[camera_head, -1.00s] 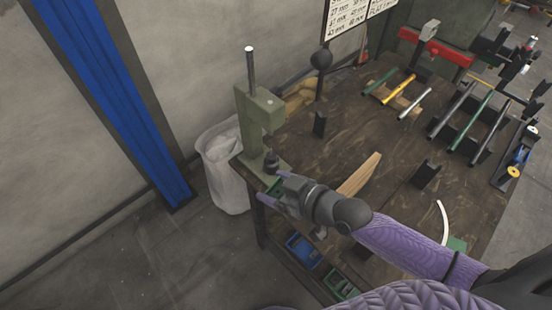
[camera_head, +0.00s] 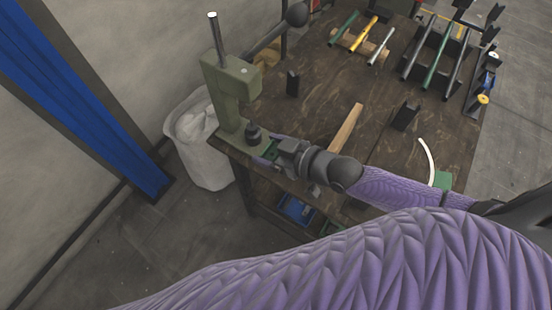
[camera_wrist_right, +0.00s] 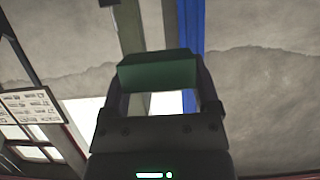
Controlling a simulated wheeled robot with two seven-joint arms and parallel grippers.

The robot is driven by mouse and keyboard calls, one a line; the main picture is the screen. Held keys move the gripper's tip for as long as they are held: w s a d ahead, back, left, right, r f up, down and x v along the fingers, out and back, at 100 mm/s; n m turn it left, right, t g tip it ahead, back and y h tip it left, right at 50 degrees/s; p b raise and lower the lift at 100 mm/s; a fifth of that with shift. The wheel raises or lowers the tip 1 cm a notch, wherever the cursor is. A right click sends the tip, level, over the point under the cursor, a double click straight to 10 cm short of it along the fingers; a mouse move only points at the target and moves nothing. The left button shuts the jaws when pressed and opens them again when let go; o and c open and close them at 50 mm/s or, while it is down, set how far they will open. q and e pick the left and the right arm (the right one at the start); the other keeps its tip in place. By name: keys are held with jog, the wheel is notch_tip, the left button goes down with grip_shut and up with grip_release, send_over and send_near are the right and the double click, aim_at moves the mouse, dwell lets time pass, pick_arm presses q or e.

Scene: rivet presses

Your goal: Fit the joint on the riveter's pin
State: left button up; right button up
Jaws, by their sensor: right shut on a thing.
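The green riveter (camera_head: 232,80) stands upright at the table's left corner, with a dark round part (camera_head: 253,132) on its base. I cannot make out which part is its pin. My right gripper (camera_head: 268,155) is low beside the base, at the table's front edge. It is shut on a green block, which I take for the joint (camera_wrist_right: 158,74); in the wrist view it spans between the two fingers. In the head view the joint is mostly hidden by the gripper, and I cannot tell whether it touches the riveter. My left gripper is not in view.
The wooden table (camera_head: 325,95) carries a wooden strip (camera_head: 345,130), dark brackets (camera_head: 405,117), a white curved strip (camera_head: 428,160) and racks of tubes (camera_head: 363,35). A white bin bag (camera_head: 200,150) stands left of the table. My purple arm covers the lower right.

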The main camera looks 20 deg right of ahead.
jog(key=b, duration=0.8)
send_over(251, 126)
jog(key=s, duration=0.1)
jog(key=shift+d+f, duration=0.1)
jog(key=shift+f, duration=0.55)
jog(key=shift+w+r+b, duration=0.15)
jog(key=shift+w+b, duration=0.3)
jog(key=shift+w, duration=0.1)
jog(key=shift+w+r, duration=0.15)
jog(key=shift+f+b, duration=1.35)
jog(key=shift+f, duration=0.65)
jog(key=shift+r, duration=0.1)
jog(key=o, duration=1.2)
jog(key=shift+r, duration=0.1)
